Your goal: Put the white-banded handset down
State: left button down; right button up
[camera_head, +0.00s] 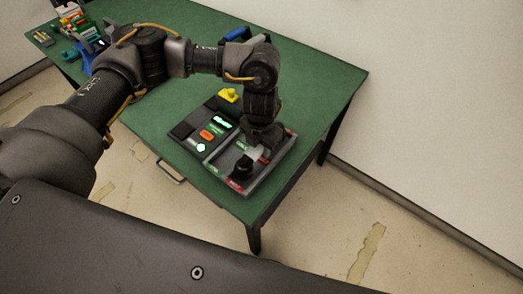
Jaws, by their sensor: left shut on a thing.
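My left gripper (264,138) points down over a grey tray-like unit (276,164) at the front right corner of the green table. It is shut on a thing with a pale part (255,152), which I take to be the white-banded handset. Most of that thing is hidden by the fingers, and I cannot tell whether it touches the tray. A black knob-shaped piece (241,168) stands in the tray beside it, near a small red patch. My right gripper is not in view.
A dark console (190,128) with a lit green display and an orange button adjoins the tray's left. A yellow piece (229,96) stands behind it. A blue item (235,33) lies behind my arm. Coloured clutter (78,45) fills the far left. The green table (320,85) is bare at right.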

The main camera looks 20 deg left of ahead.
pick_arm(q)
jog(key=shift+w+f, duration=0.25)
jog(key=shift+f, duration=0.05)
notch_tip(320, 180, down, 2)
jog(key=shift+f+p, duration=0.1)
jog(key=shift+p, duration=0.35)
jog(key=shift+f, duration=0.4)
jog(key=shift+f, duration=0.1)
jog(key=c, duration=1.3)
grip_release()
